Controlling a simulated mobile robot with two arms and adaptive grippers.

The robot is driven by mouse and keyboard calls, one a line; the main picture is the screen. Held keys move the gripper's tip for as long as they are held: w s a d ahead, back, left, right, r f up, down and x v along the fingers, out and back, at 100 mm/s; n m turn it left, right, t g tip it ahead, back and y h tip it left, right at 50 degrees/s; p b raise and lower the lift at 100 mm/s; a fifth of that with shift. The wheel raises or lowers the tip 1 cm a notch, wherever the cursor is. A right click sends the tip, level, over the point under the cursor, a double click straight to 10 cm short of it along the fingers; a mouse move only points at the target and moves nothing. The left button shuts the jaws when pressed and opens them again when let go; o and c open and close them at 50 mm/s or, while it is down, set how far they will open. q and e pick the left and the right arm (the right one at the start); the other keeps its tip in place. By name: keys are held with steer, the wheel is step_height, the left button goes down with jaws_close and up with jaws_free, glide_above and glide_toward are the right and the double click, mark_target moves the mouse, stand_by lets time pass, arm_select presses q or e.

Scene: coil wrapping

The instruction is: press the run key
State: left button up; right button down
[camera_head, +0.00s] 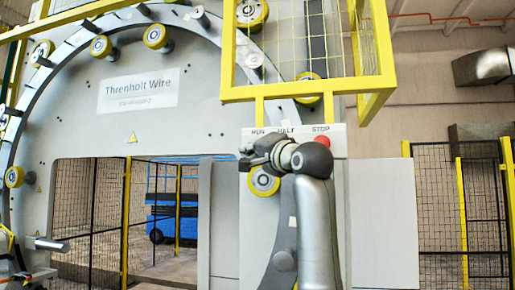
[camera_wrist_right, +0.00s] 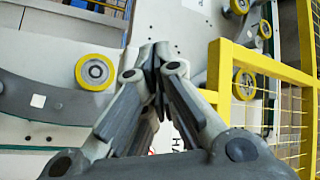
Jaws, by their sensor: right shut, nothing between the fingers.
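The key panel (camera_head: 338,138) is a pale strip on the machine front, labelled RUN, HALT and STOP in the head view. The red stop key (camera_head: 322,142) shows at its right end. My right gripper (camera_head: 250,155) is in front of the panel's left part, under the RUN label. It hides the run key and the halt key. In the right wrist view the fingers of this gripper (camera_wrist_right: 154,62) are shut together with nothing between them. Whether the fingertips touch the run key cannot be told.
A yellow mesh guard (camera_head: 308,90) juts out just above the panel. A yellow roller (camera_head: 263,181) sits just below the gripper. The large ring (camera_head: 75,48) with several rollers curves at the left. A blue cart (camera_head: 172,216) stands behind the opening.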

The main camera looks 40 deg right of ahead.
steer(key=shift+w+d, duration=0.2)
steer(key=shift+d, duration=0.05)
